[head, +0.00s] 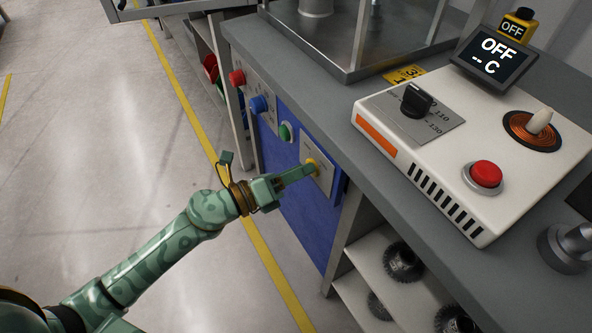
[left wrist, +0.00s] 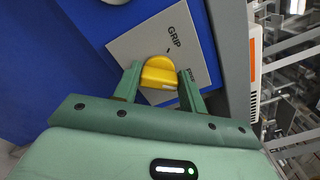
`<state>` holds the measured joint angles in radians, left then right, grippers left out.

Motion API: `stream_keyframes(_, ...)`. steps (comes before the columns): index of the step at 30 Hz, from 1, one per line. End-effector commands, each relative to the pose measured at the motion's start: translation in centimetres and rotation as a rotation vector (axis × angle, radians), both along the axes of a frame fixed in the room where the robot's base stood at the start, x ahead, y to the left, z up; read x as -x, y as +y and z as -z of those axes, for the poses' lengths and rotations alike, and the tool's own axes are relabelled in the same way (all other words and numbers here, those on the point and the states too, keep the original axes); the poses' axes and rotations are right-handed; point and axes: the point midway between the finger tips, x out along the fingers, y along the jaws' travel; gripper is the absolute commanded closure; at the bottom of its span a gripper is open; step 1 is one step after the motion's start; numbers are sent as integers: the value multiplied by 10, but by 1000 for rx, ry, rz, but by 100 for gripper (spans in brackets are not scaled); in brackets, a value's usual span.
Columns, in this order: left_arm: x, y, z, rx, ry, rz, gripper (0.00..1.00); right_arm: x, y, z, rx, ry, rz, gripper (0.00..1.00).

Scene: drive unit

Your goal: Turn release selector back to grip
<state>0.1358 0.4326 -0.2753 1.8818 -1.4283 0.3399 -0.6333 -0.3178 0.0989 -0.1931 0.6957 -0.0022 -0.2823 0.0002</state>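The yellow selector knob (head: 312,167) sits on a grey plate (head: 319,158) on the blue front of the drive unit. In the left wrist view the knob (left wrist: 159,74) shows close, with the word GRIP on the plate (left wrist: 130,48) above it and a smaller, hard-to-read label to its right. My left gripper (head: 308,169) is at the knob, with one finger on each side of it in the left wrist view (left wrist: 160,82). I cannot tell whether the fingers press on the knob or only stand around it. My right gripper is not in view.
A red button (head: 237,78), a blue one (head: 259,104) and a green one (head: 286,131) line the same front. The white control box (head: 470,140) stands on the grey bench top above. Open shelves with dark round parts (head: 403,262) lie to the right below. Floor at left is clear.

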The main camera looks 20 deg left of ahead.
Motion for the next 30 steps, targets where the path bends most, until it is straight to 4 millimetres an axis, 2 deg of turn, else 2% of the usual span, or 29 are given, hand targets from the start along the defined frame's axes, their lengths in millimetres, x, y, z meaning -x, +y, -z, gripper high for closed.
stream_keyframes(2, 0, 0, 0, 0, 1, -1, 81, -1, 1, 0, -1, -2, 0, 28)
stream_keyframes(14, 0, 1, -1, 45, 36, -2, 81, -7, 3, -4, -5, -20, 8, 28)
stream_keyframes(24, 0, 1, -3, 241, 187, -2, 81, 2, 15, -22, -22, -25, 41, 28)
stream_keyframes(30, 0, 2, -2, 391, 307, -2, 81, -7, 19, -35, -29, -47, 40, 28)
